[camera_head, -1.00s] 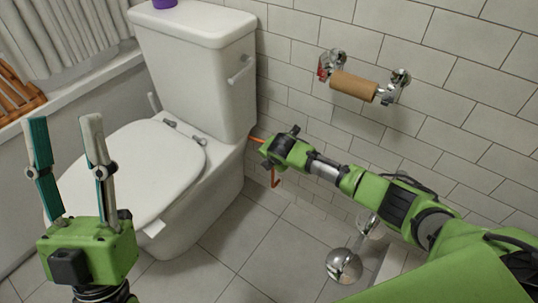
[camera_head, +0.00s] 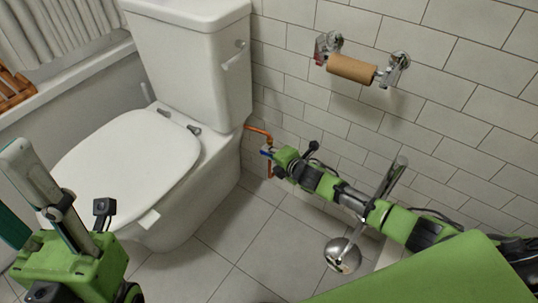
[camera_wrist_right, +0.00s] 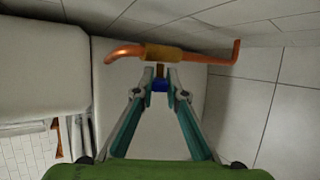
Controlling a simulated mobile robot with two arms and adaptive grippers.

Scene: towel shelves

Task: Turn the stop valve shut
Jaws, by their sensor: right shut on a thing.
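The stop valve is a brass body (camera_wrist_right: 162,53) on a copper pipe with a blue handle (camera_wrist_right: 160,86). In the head view the copper pipe (camera_head: 258,130) comes out beside the toilet, bends and runs down; a bit of the blue handle (camera_head: 266,153) shows. My right gripper (camera_wrist_right: 160,76) is shut on the blue handle, one fingertip on each side of it, below the valve body. In the head view my right gripper (camera_head: 274,155) reaches the valve from the right and hides most of it. My left gripper (camera_head: 18,178) is open and empty, partly outside the left edge.
The white toilet (camera_head: 125,160) stands left of the valve, lid shut. The tiled wall (camera_head: 440,120) is behind, with a cardboard roll (camera_head: 352,69) on a chrome holder. A chrome stand with a round base (camera_head: 342,255) is near my right arm. The floor (camera_head: 235,235) before the toilet is clear.

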